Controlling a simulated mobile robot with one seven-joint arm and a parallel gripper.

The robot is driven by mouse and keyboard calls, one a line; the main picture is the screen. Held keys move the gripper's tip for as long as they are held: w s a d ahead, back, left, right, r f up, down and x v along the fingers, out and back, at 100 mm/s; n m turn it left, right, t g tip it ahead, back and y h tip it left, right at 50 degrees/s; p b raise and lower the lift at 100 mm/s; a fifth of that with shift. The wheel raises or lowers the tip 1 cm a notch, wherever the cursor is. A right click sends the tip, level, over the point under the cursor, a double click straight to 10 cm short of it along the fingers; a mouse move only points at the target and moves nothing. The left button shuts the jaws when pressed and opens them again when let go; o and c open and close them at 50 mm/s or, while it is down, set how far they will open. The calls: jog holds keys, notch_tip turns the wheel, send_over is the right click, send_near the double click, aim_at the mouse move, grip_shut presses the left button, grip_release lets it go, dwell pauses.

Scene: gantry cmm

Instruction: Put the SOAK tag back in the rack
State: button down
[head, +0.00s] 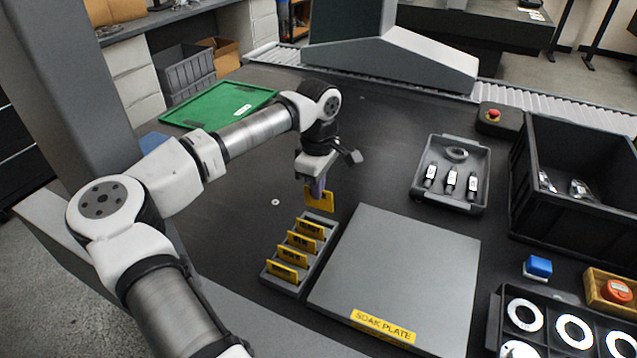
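My gripper (317,187) points down and is shut on a yellow tag (321,201). The tag hangs upright below the fingers; its lettering is not legible, so I cannot read whether it says SOAK. The grey tag rack (269,276) is on the dark table, just below the held tag in the picture. Several yellow tags stand in its slots, a little tilted, with dark print too small to read. The held tag appears above the rack's far end; I cannot tell the exact gap.
A grey plate (400,265) labelled SOAK PLATE lies right of the rack. Beyond it are a grey tray (423,192) with small parts, a black bin (547,220) and a red stop button (493,115). A small washer (276,202) lies left. A green mat (215,107) is behind.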

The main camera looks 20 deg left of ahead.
aim_at(318, 208)
jog(key=shift+f, duration=0.4)
jog(key=shift+f+y+b, duration=0.4)
jog(key=shift+f+b, duration=0.6)
jog(key=shift+b, duration=0.15)
jog(key=shift+f+b, duration=0.5)
dwell(0.6)
jog(key=shift+f, duration=0.2)
jog(key=shift+f, duration=0.1)
dwell(0.5)
jog(key=shift+f+b, duration=0.5)
jog(key=shift+b, duration=0.1)
jog(key=shift+f, duration=0.2)
